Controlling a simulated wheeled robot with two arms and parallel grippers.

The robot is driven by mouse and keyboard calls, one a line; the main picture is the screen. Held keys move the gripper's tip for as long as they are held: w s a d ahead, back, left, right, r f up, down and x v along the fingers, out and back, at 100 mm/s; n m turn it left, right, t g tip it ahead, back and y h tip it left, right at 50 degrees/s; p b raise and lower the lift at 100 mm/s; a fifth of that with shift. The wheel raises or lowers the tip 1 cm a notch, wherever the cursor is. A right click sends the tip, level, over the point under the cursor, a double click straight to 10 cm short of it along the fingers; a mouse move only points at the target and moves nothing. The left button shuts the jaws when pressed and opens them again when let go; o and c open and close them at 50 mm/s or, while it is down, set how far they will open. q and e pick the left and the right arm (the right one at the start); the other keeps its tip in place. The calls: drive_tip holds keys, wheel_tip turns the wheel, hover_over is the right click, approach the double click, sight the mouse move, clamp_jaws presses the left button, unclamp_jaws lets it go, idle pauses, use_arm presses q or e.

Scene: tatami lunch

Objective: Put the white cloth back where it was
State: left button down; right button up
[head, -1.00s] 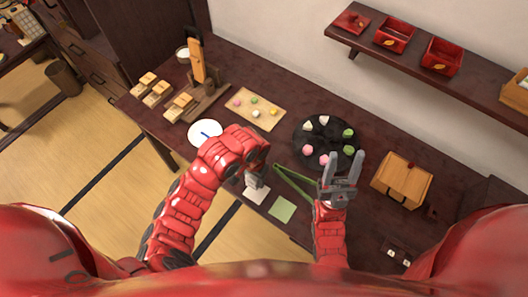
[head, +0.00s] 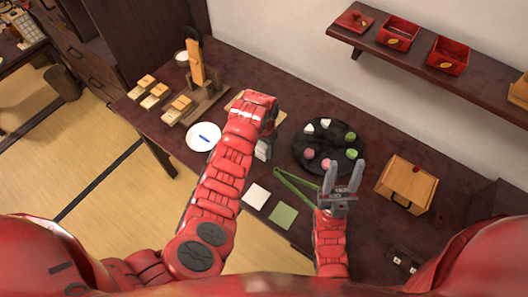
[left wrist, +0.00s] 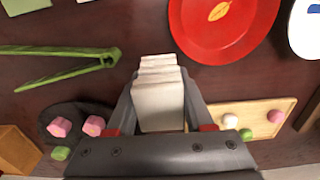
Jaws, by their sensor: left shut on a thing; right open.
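My left gripper (left wrist: 158,105) is shut on the white cloth (left wrist: 158,103), which looks like a thick, layered block between the fingers in the left wrist view. In the head view the gripper (head: 264,142) hangs above the table, left of the black round tray, and the cloth is mostly hidden. A flat white square (head: 256,195) lies on the table beside a green square (head: 283,215). My right gripper (head: 346,168) is open and empty, just below the black tray.
Green tongs (head: 295,184) lie between the grippers. The black tray (head: 299,148) holds several sweets. A red plate (left wrist: 205,45) and a wooden sweets board (left wrist: 285,103) flank the left gripper. A white plate (head: 197,145) and a wooden box (head: 405,183) stand further out.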

sight(264, 153)
use_arm(q)
drive_tip(key=shift+w+f, duration=0.15)
drive_tip(key=shift+w, duration=0.1)
drive_tip(key=shift+w+d, duration=0.1)
drive_tip(key=shift+w, duration=0.05)
wheel_tip(264, 153, down, 3)
drive_tip(key=shift+r+p, duration=0.2)
drive_tip(key=shift+p, duration=0.4)
drive_tip(key=shift+f, duration=0.45)
drive_tip(key=shift+f, duration=0.2)
drive_tip(key=shift+c, duration=1.4)
unclamp_jaws()
